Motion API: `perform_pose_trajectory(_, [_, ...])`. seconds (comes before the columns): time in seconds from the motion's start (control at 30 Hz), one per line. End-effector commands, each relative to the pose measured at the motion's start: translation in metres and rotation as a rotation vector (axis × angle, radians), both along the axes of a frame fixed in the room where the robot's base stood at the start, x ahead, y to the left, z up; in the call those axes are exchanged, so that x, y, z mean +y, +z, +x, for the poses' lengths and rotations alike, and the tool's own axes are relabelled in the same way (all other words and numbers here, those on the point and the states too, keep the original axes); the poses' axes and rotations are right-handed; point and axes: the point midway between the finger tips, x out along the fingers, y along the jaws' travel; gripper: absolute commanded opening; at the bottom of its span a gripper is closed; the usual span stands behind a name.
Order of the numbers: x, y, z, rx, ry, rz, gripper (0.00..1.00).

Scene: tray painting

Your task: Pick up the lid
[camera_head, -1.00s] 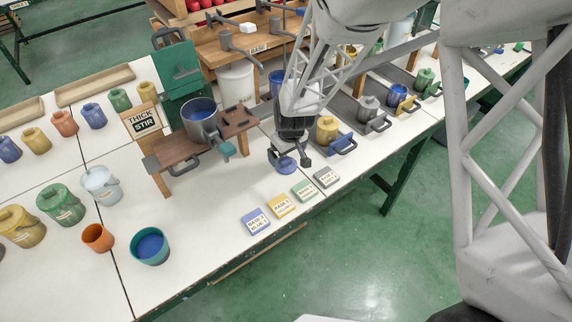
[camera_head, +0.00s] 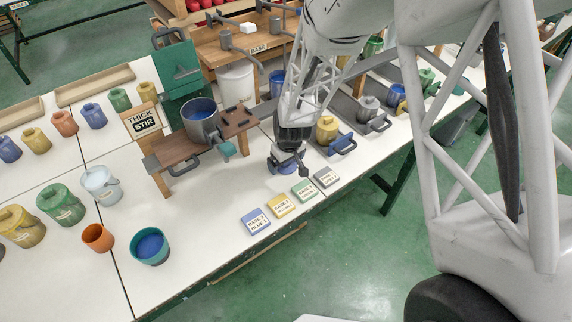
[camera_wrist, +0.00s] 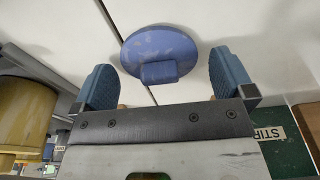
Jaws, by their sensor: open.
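The lid (camera_wrist: 160,50) is a round blue disc with a block-shaped handle, lying on the white table. In the wrist view it sits ahead of my gripper (camera_wrist: 163,85), with the handle between the two blue-padded fingers and apart from both. My gripper is open and empty. In the head view my gripper (camera_head: 287,162) is low over the table, and the lid (camera_head: 285,169) shows partly beneath it, much of it hidden by the fingers.
A row of labelled cards (camera_head: 281,206) lies in front of the lid, near the table's front edge. A wooden stand (camera_head: 176,158) with a grey pot (camera_head: 201,128) is to the left. A yellow canister (camera_head: 327,130) stands close on the right.

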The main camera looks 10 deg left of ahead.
Motion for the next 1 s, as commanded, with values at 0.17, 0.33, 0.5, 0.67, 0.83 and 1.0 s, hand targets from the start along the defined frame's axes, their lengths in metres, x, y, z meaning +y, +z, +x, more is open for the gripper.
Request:
perform_pose_trajectory(0.17, [-0.0001,0.0001,-0.0001,0.000,0.000,0.000,1.00])
perform_pose_trajectory(0.33, [0.0000,0.0002,0.0000,0.000,0.000,0.000,0.80])
perform_pose_trajectory(0.5, [0.0000,0.0002,0.0000,0.000,0.000,0.000,0.55])
perform_pose_trajectory(0.67, [0.0000,0.0002,0.0000,0.000,0.000,0.000,0.55])
perform_pose_trajectory(0.83, [0.0000,0.0005,0.0000,0.000,0.000,0.000,0.55])
perform_pose_trajectory(1.0, [0.0000,0.0044,0.0002,-0.001,0.000,0.001,0.55])
